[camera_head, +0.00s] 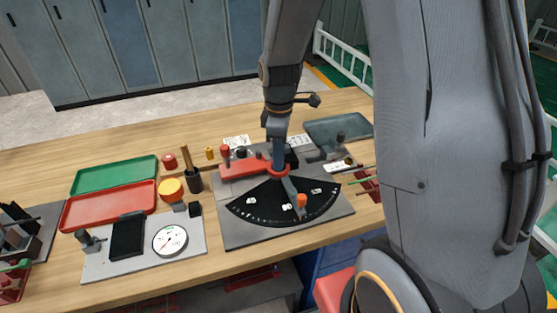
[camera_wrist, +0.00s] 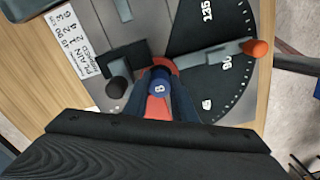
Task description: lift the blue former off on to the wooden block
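The blue former (camera_wrist: 158,88) shows its round top marked B in the wrist view, at the hub of the dark angle dial (camera_wrist: 200,32). A red ring or arm part lies around and beside its base. My gripper (camera_wrist: 160,92) points down at the former, with a dark finger on each side of it. I cannot tell whether the fingers press on it. In the head view my gripper (camera_head: 278,163) covers the former over the bender. A low wooden block (camera_head: 199,162) seems to lie behind the mallet, but it blends with the table.
The bender's lever with an orange knob (camera_head: 301,200) reaches towards the front. Green (camera_head: 115,174) and red (camera_head: 108,206) trays and a gauge (camera_head: 170,240) are at left.

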